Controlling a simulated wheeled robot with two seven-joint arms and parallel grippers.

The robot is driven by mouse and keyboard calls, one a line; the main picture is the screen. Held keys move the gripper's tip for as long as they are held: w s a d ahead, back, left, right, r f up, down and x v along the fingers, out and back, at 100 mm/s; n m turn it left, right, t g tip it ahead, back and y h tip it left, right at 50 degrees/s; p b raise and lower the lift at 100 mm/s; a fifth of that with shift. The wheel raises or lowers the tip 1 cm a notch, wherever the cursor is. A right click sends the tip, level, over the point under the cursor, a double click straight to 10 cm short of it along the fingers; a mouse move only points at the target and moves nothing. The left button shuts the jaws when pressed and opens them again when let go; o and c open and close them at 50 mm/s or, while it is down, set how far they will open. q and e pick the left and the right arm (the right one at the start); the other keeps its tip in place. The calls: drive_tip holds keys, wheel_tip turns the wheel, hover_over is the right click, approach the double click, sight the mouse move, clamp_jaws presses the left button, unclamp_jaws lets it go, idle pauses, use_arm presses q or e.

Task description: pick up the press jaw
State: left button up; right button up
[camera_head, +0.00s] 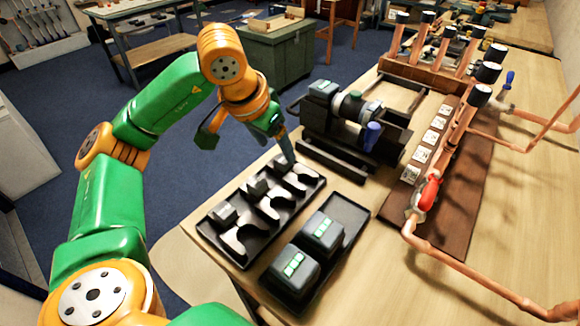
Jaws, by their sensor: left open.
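Several silver-grey press jaws sit in a black holder (205,229) near the table's left edge. The nearest jaw (238,241) is at the front left, a middle jaw (272,207) is behind it, and the far jaw (302,177) is at the back right. My left gripper (288,156) is open, pointing down at the far end of the holder, close to the far jaw. It looks empty. Whether its fingertips touch anything cannot be told from this view. My right gripper is not in view.
A black tray (347,213) with two battery packs (292,268) lies beside the holder. A dark press tool (350,107) rests on a stand behind it. A copper pipe manifold (455,135) with a red-handled valve (429,192) stands to the right. The front right tabletop is clear.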

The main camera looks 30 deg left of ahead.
sight(284, 158)
use_arm(q)
drive_tip(key=x, duration=0.3)
drive_tip(key=p+x, duration=0.1)
drive_tip(key=x, duration=0.1)
drive_tip(key=shift+w+a+r, duration=0.1)
drive_tip(key=shift+w+a, duration=0.05)
drive_tip(key=shift+a, duration=0.15)
drive_tip(key=shift+w+d+f, duration=0.1)
drive_tip(key=shift+w+f, duration=0.1)
drive_tip(key=shift+f, duration=0.2)
clamp_jaws()
drive_tip(key=shift+r, duration=0.2)
